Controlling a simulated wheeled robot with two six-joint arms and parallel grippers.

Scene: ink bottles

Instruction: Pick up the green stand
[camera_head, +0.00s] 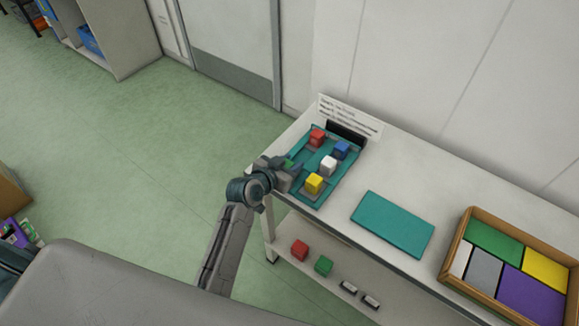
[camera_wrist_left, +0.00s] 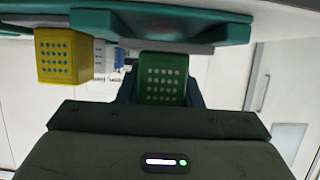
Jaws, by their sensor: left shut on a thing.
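The green stand (camera_wrist_left: 162,82) is a small green block with rows of pale dots on its face. In the left wrist view it sits between the dark fingers of my left gripper, against a grey strip beside the teal tray (camera_wrist_left: 215,27). In the head view only a sliver of the green stand (camera_head: 288,164) shows; my gripper hides the rest. My left gripper (camera_head: 287,174) is shut on it, at the left edge of the tray. I cannot tell whether the stand is clear of the tray. My right gripper is not in view.
Red (camera_head: 317,137), blue (camera_head: 341,150), white (camera_head: 328,165) and yellow (camera_head: 314,183) blocks stand on the tray close to my gripper. A flat teal board (camera_head: 392,224) and a wooden box (camera_head: 453,249) lie to the right. A lower shelf holds more blocks.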

